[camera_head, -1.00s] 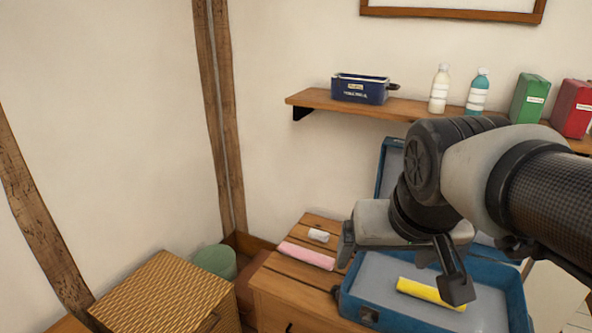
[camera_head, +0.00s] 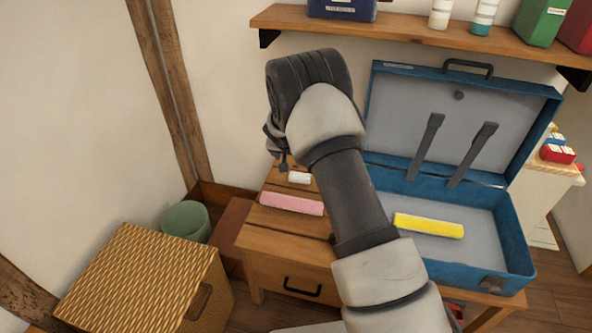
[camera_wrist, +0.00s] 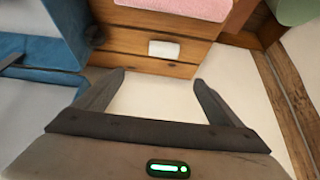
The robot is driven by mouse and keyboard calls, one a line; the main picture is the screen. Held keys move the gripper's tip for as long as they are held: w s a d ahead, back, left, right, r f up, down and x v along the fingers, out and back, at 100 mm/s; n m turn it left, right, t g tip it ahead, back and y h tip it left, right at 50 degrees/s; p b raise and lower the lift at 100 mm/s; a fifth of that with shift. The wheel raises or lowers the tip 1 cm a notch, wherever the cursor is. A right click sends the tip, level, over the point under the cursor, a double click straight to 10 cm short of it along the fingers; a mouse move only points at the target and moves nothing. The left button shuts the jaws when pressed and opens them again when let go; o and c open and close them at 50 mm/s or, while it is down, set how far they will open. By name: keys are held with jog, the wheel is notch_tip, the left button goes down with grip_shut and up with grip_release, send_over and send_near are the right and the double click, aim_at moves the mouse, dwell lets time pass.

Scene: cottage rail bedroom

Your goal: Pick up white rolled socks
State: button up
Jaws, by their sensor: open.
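The white rolled socks (camera_head: 299,178) lie on the wooden bedside cabinet (camera_head: 272,241), just behind a pink roll. In the wrist view the socks (camera_wrist: 164,49) show as a small white roll on the planks, near the edge and beyond my fingertips. My gripper (camera_wrist: 158,77) is open and empty, with pale wall showing between its fingers. It is apart from the socks. In the head view my gripper is mostly hidden behind my wrist, at the wall side of the cabinet.
The pink roll (camera_head: 292,203) lies beside the socks. An open blue suitcase (camera_head: 515,245) with a yellow roll (camera_head: 428,225) stands to the right. A shelf (camera_head: 400,27) hangs above. A wicker basket (camera_head: 146,280) and green bin (camera_head: 186,221) stand left.

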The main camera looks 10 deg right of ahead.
jog(key=b+x, duration=0.1)
jog(key=x, duration=0.8)
jog(key=a+b+x, duration=0.1)
jog(key=x, duration=0.4)
jog(key=shift+s+a+f+b, duration=0.1)
jog(key=shift+s+f+b, duration=0.1)
jog(key=shift+f+b, duration=0.2)
jog(key=shift+b+x, duration=1.4)
jog(key=shift+x, duration=1.65)
jog(key=shift+r, duration=0.1)
jog(key=shift+c, duration=0.4)
jog(key=c, duration=1)
